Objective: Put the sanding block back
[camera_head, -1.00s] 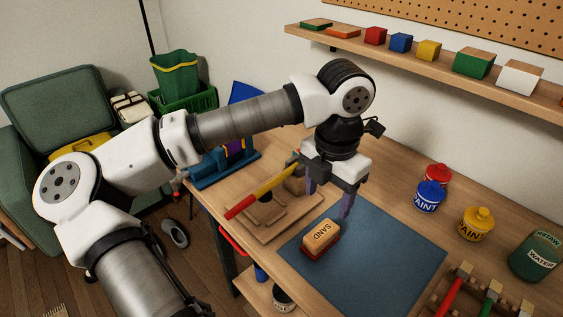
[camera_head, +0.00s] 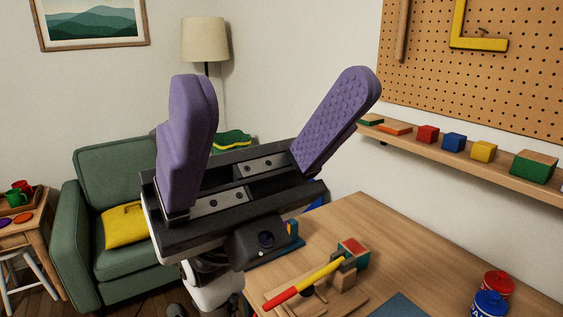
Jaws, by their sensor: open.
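My gripper (camera_head: 275,85) is raised close to the camera with its two purple fingers pointing up and spread wide apart. It is open, and nothing shows between the fingers. The sanding block is not visible in the current view. Only a corner of the blue mat (camera_head: 398,308) shows at the bottom edge, and the rest of it is out of frame.
The wooden table (camera_head: 400,240) holds a toy hammer (camera_head: 305,284) with a red and yellow handle. Red (camera_head: 498,284) and blue (camera_head: 489,304) paint pots stand at the right. A wall shelf (camera_head: 480,178) carries several coloured blocks. A green armchair (camera_head: 115,175) stands behind.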

